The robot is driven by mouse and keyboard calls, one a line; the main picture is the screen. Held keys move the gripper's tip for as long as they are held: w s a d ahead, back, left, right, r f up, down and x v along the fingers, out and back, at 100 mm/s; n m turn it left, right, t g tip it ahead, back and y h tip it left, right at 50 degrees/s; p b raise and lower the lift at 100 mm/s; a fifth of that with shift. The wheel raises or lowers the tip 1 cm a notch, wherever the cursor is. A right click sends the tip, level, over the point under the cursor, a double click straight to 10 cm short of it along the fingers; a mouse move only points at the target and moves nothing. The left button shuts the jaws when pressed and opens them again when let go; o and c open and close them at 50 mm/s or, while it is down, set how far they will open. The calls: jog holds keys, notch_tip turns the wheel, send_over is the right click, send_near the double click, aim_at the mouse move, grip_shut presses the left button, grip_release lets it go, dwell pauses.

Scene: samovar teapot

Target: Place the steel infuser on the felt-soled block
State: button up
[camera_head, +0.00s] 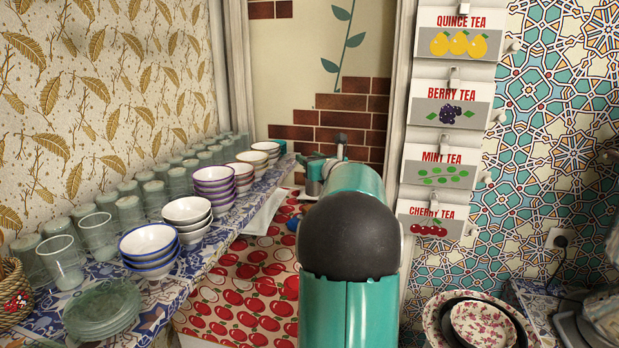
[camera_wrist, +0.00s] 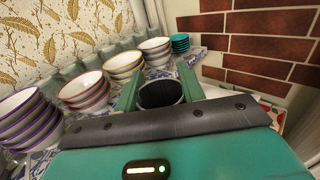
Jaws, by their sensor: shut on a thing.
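My gripper (camera_wrist: 160,92) shows in the wrist view as two green fingers, one on each side of a dark, round, open-topped vessel. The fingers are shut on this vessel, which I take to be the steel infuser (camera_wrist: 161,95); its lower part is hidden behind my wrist. In the head view my gripper is far off at the end of my arm, near the shelf's far end, and the infuser cannot be made out clearly there. I cannot pick out the felt-soled block in either view.
Stacked bowls (camera_head: 150,246) and several glasses (camera_head: 97,236) line the patterned shelf (camera_head: 50,320) at left. A teal stack (camera_wrist: 180,43) stands beyond my gripper, near the brick wall (camera_wrist: 265,45). Glass plates (camera_head: 102,308) are at front left.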

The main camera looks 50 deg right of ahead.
notch_tip(320, 180, down, 6)
jog(key=w+d, duration=0.2)
jog(key=shift+f, duration=0.25)
jog(key=shift+f, duration=0.15)
jog(key=o, duration=1.2)
jog(key=v, duration=1.2)
